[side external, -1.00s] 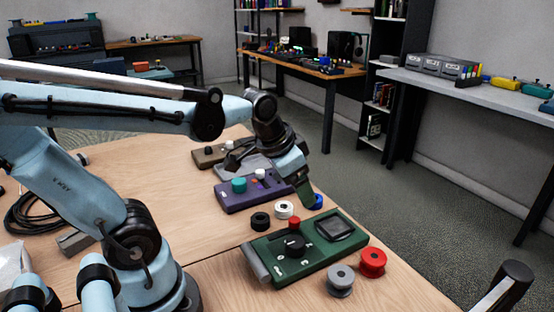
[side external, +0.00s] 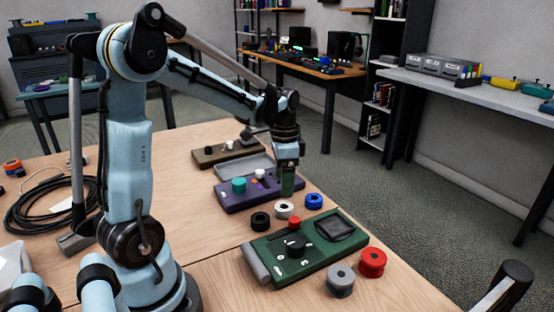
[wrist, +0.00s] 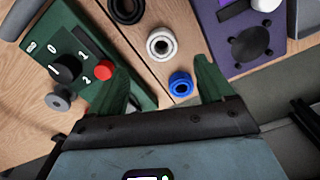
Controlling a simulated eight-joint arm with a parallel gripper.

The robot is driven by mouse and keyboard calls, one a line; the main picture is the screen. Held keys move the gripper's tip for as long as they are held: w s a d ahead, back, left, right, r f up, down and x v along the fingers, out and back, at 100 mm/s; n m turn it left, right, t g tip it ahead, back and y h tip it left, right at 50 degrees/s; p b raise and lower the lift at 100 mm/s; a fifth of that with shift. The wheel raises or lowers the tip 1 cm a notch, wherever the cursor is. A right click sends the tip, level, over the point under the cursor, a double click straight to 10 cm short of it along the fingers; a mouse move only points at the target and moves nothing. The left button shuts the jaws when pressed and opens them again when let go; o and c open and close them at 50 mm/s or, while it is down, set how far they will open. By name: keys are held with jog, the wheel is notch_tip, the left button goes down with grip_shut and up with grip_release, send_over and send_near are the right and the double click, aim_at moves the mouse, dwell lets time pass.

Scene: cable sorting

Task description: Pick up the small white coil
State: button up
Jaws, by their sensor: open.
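The small white coil (side external: 284,210) lies on the wooden table between a black coil (side external: 260,221) and a blue coil (side external: 314,201). My gripper (side external: 287,187) points down above and just behind the white coil in the side view. In the wrist view, my gripper (wrist: 160,67) is open and empty, with its two green fingers spread. The white coil (wrist: 161,44) shows just beyond the fingertips, roughly centred between them. The blue coil (wrist: 181,84) shows nearer the palm, and the black coil (wrist: 126,8) is cut by the top edge.
A green device (side external: 304,252) with a red knob stands in front of the coils. A purple device (side external: 249,193) stands behind them. A red spool (side external: 373,262) and a grey spool (side external: 341,280) are at the front right. A dark cable bundle (side external: 45,206) lies at left.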

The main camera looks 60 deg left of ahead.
aim_at(282, 206)
jog(key=shift+s+a+f, duration=0.1)
jog(key=shift+a+f, duration=0.05)
jog(key=shift+f, duration=4.2)
jog(key=c, duration=1.2)
jog(key=shift+o, duration=0.2)
jog(key=shift+r, duration=0.2)
jog(key=shift+r, duration=0.65)
notch_tip(282, 206, up, 3)
jog(key=shift+f, duration=0.2)
jog(key=s+d+r, duration=0.1)
jog(key=d+r, duration=0.5)
jog(key=d, duration=0.5)
jog(key=shift+s+d+r, duration=0.25)
jog(key=shift+d+r, duration=0.05)
jog(key=shift+r, duration=0.1)
